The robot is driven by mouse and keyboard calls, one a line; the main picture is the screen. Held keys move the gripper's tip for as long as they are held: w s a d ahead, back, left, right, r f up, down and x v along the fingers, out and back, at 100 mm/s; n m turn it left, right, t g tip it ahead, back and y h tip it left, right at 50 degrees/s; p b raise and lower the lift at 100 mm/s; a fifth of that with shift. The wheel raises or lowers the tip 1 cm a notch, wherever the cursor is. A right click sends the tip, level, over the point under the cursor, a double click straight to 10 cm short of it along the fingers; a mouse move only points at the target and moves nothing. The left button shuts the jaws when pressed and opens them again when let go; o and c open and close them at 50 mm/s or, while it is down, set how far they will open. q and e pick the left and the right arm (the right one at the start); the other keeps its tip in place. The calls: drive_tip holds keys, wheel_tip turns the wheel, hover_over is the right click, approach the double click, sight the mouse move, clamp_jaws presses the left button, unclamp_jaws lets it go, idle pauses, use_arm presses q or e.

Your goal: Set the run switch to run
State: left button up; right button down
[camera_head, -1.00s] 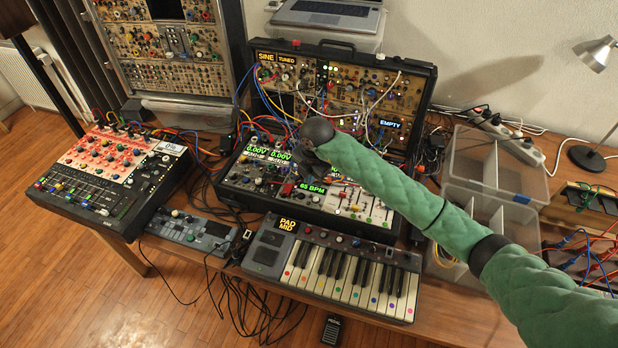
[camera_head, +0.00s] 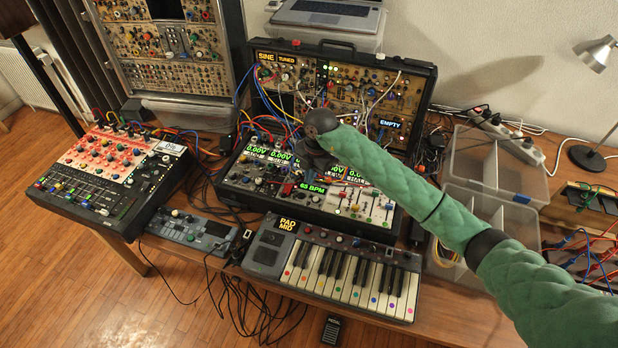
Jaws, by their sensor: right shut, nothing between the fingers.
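An open black synth case (camera_head: 246,198) stands on the wooden table, with patch cables and lit displays reading 0.00V and 65 BPM. The run switch cannot be made out; it is too small to tell or hidden. My right arm, in a green padded sleeve, reaches in from the lower right over the case. My right gripper (camera_head: 307,174) is at the case's lower panel, just above the 65 BPM display (camera_head: 311,189). Its fingers are small and dark, shut and empty. I cannot tell whether they touch the panel. My left gripper is not in view.
A keyboard (camera_head: 333,270) lies in front of the case. A mixer (camera_head: 110,180) and a small blue-grey device (camera_head: 190,230) are at left. Clear plastic boxes (camera_head: 495,165) and a lamp (camera_head: 597,52) are at right. Loose cables cross the case's upper panel.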

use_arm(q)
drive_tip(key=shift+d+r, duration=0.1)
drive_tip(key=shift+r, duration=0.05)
use_arm(e)
drive_tip(key=shift+w+d+r, duration=0.1)
drive_tip(key=shift+w, duration=0.15)
drive_tip(key=shift+w+d+r+g+b, duration=0.1)
drive_tip(key=shift+w+g+b, duration=0.2)
drive_tip(key=shift+g, duration=0.4)
drive_tip(key=shift+w+d+g+y, duration=0.1)
drive_tip(key=shift+w+g+y, duration=0.25)
drive_tip(key=shift+g, duration=0.35)
drive_tip(key=shift+b, duration=0.45)
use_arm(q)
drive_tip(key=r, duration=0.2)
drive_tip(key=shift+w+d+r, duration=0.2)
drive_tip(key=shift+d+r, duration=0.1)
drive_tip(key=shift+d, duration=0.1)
use_arm(e)
drive_tip(key=shift+r, duration=0.1)
use_arm(q)
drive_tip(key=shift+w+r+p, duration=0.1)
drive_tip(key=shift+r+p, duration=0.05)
drive_tip(key=shift+p, duration=0.15)
use_arm(e)
drive_tip(key=shift+r, duration=0.25)
drive_tip(key=shift+r+p, duration=0.3)
drive_tip(key=shift+r, duration=0.3)
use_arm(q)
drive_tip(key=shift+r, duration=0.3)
